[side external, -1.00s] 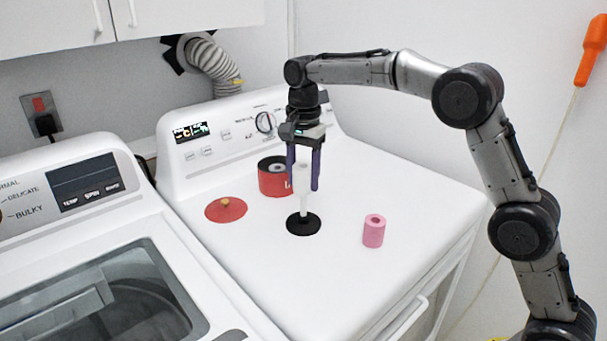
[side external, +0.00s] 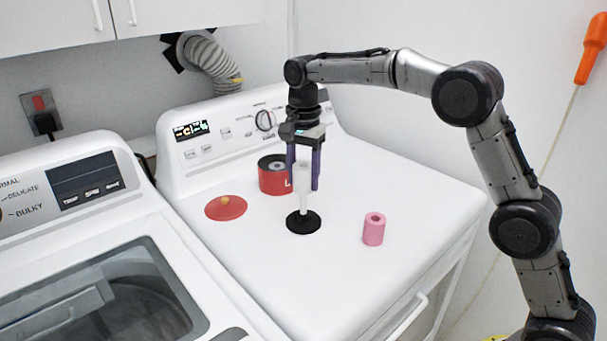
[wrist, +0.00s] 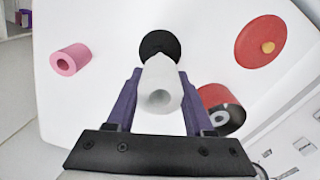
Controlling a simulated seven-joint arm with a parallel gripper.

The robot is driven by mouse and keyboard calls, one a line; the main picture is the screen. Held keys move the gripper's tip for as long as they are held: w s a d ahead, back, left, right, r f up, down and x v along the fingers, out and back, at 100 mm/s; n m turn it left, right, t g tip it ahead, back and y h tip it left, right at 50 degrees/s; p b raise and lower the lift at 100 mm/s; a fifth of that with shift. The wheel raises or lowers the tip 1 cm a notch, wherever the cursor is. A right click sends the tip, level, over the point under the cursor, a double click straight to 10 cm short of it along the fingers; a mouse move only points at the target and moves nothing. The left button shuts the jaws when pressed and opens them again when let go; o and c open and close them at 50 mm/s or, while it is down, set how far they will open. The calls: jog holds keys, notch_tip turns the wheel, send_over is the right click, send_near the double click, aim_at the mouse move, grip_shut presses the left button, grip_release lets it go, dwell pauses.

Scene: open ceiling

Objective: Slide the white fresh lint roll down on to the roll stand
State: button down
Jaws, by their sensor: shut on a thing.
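The white lint roll (side external: 303,177) is upright between the purple fingers of my gripper (side external: 303,188), which is shut on it. In the wrist view the roll (wrist: 160,96) shows its open top end between the fingers. The roll stand has a round black base (side external: 304,223) and a thin pale post (side external: 304,205) that rises to the roll's lower end. The base also shows in the wrist view (wrist: 158,44), just past the roll. The roll is in line above the base and clear of it. I cannot tell how far the post reaches inside the roll.
A red canister (side external: 272,178) with a roll inside stands close behind my gripper. A red lid (side external: 226,207) with a tan knob lies to the left. A pink roll (side external: 374,230) stands to the right. The white machine top (side external: 345,270) is clear in front.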

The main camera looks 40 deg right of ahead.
aim_at(303, 188)
jog(key=shift+f, duration=1.75)
dwell(0.8)
jog(key=shift+c, duration=1)
grip_release()
jog(key=shift+r, duration=0.1)
notch_tip(303, 188, up, 14)
